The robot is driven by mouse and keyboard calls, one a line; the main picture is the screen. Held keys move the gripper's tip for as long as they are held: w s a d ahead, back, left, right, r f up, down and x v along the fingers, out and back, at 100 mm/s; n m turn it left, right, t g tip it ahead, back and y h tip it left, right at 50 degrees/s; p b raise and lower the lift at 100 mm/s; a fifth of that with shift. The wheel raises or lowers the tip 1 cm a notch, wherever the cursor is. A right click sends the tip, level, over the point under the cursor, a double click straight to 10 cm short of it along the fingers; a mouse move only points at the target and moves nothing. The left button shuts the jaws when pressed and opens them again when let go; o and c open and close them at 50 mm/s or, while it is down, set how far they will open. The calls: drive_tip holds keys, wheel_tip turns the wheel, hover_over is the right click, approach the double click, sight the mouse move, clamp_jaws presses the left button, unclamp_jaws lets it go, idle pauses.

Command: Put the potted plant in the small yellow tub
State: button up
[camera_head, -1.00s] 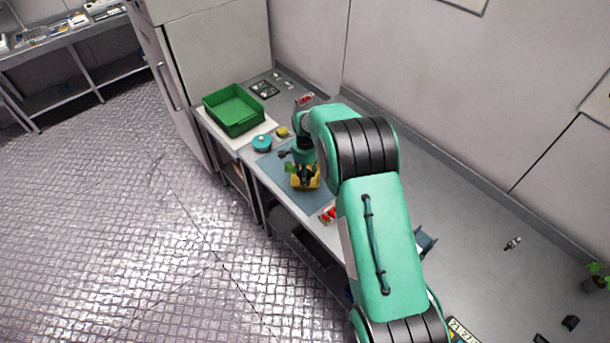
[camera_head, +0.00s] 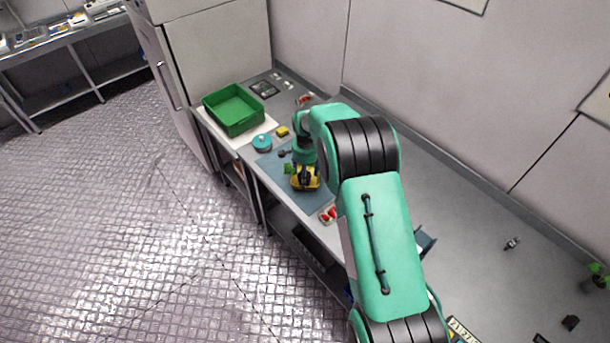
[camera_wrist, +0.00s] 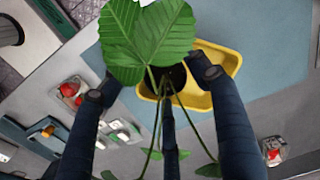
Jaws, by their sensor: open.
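The potted plant has broad green leaves (camera_wrist: 150,38) and a dark pot (camera_wrist: 176,77). In the wrist view the pot lies within the outline of the small yellow tub (camera_wrist: 222,60); leaves and fingers hide part of it, so I cannot tell if it rests on the bottom. The yellow tub also shows in the head view (camera_head: 303,187), on the blue mat, with a leaf (camera_head: 289,169) at its left. My gripper (camera_wrist: 158,82) is open, its dark fingers spread around the pot and stems. In the head view my gripper (camera_head: 305,173) is right at the tub.
A green crate (camera_head: 235,128), a teal round item (camera_head: 262,143) and a small yellow block (camera_head: 282,131) stand up the counter from the blue mat (camera_head: 268,167). A punnet with red berries (camera_head: 328,214) is close below the tub. Some blue mat is bare.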

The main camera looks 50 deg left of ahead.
wheel_tip(320, 180, up, 13)
drive_tip(key=b, duration=0.1)
drive_tip(key=shift+f+b, duration=0.2)
drive_tip(key=shift+b, duration=0.1)
idle(0.8)
idle(0.4)
